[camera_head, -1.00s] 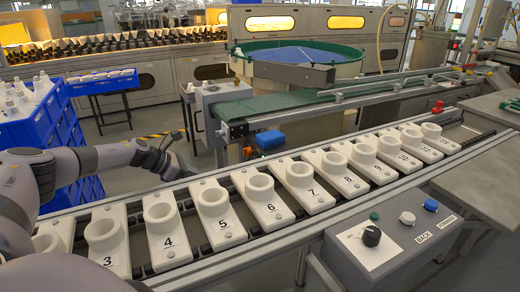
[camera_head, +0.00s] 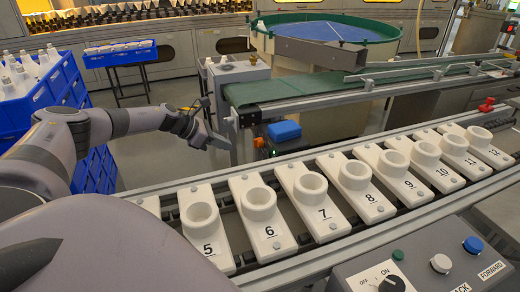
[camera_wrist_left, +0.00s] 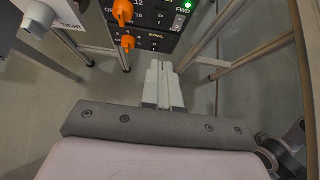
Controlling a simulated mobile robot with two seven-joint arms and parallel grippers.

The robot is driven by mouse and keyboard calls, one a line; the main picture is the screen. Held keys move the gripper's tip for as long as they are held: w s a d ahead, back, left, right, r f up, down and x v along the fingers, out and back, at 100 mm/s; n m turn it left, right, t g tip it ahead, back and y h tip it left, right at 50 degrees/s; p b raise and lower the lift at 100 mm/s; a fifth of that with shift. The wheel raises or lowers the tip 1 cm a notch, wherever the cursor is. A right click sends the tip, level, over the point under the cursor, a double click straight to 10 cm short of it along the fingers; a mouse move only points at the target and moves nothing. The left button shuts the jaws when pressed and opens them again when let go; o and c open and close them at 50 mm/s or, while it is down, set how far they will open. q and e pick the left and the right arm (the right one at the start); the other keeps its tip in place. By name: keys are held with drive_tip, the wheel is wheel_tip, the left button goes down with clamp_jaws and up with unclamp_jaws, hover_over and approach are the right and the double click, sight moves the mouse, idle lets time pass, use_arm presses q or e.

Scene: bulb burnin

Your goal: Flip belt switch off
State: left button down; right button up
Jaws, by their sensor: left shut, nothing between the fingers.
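A black control panel (camera_wrist_left: 150,35) with two orange knobs is at the top of the left wrist view. The lower knob (camera_wrist_left: 128,42) is beside the label BOWL. A green light glows beside FWD. I cannot make out the belt label or read either knob's setting. My left gripper (camera_wrist_left: 163,66) is shut and empty, just below and right of the lower knob, apart from both. In the head view my left gripper (camera_head: 220,142) is left of the green belt's (camera_head: 290,88) near end. My right gripper is not in view.
A blue box (camera_head: 284,130) sits beside the belt frame. A row of numbered white holders (camera_head: 325,226) runs across the front. A grey control box (camera_head: 440,262) is at lower right. Metal legs (camera_wrist_left: 205,55) flank the panel. Blue crates (camera_head: 75,90) stand at left.

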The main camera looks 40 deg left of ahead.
use_arm(q)
drive_tip(key=b, duration=0.5)
approach(268, 155)
drive_tip(key=x, duration=0.5)
drive_tip(key=shift+w+f, duration=0.2)
drive_tip(key=shift+f, duration=0.2)
drive_tip(key=shift+w+r, duration=0.1)
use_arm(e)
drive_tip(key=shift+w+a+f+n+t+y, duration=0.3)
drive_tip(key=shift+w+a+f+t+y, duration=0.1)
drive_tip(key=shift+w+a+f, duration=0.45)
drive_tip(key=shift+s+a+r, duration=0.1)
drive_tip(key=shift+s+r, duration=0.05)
